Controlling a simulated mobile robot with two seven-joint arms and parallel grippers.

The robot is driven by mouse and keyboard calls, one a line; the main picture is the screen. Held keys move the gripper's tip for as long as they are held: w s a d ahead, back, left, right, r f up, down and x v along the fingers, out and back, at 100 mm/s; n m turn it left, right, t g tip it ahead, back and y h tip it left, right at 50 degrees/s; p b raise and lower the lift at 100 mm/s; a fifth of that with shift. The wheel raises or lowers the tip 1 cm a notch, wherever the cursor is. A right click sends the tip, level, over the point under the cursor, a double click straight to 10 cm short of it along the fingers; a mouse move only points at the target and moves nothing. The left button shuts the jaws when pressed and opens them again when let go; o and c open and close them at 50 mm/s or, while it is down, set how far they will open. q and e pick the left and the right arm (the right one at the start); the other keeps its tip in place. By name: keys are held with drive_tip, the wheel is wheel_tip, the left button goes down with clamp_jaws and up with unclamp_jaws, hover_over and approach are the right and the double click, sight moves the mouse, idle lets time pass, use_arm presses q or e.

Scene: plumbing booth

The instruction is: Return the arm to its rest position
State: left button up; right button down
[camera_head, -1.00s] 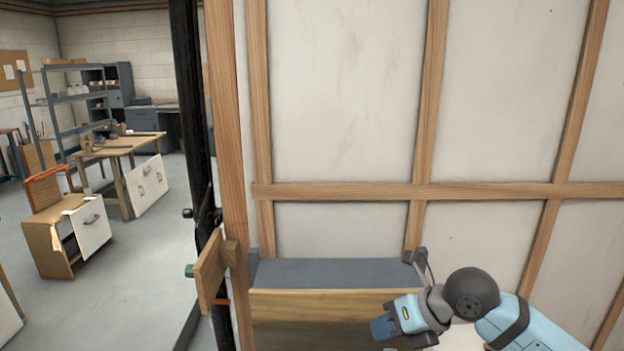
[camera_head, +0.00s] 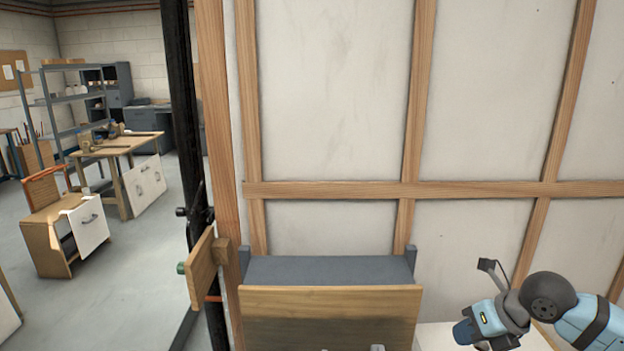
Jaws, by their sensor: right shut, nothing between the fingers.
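My right arm comes in from the right edge at the lower right. Its blue and grey wrist with the right gripper (camera_head: 466,333) hangs at the bottom, right of the wooden-fronted grey bin. The fingers are hardly visible, and the gripper seems shut with nothing in it. It is apart from the bin in the picture. My left gripper is not in view.
A grey bin (camera_head: 330,268) with a wooden front panel (camera_head: 330,305) stands against the timber-framed wall (camera_head: 490,110). A black post (camera_head: 183,110) stands left of it. A small cabinet (camera_head: 45,246), workbench (camera_head: 120,145) and shelf rack (camera_head: 62,97) stand at left, with open floor between.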

drive_tip(key=s+a+f+m+t+y, duration=0.2)
drive_tip(key=s+a+f+m+y, duration=0.1)
drive_tip(key=s+f+m+y, duration=0.4)
drive_tip(key=s+d+f+m+t+h, duration=0.1)
drive_tip(key=s+d+f+m+h, duration=0.4)
drive_tip(key=s+d+f+m, duration=0.4)
drive_tip(key=s+d+f+m+t+h, duration=0.1)
drive_tip(key=s+d+f+m+h, duration=0.5)
drive_tip(key=d+f+m, duration=0.4)
drive_tip(key=a+f+m+t+y, duration=0.25)
drive_tip(key=a+m, duration=0.65)
drive_tip(key=a, duration=1.5)
use_arm(q)
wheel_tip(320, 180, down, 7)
drive_tip(key=b, duration=1.1)
use_arm(e)
wheel_tip(320, 180, down, 7)
drive_tip(key=a, duration=0.2)
use_arm(q)
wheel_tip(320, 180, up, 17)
drive_tip(key=p, duration=2.1)
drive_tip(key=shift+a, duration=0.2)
use_arm(e)
wheel_tip(320, 180, up, 17)
drive_tip(key=d, duration=0.1)
drive_tip(key=shift+s+d+h, duration=0.35)
drive_tip(key=shift+h, duration=0.1)
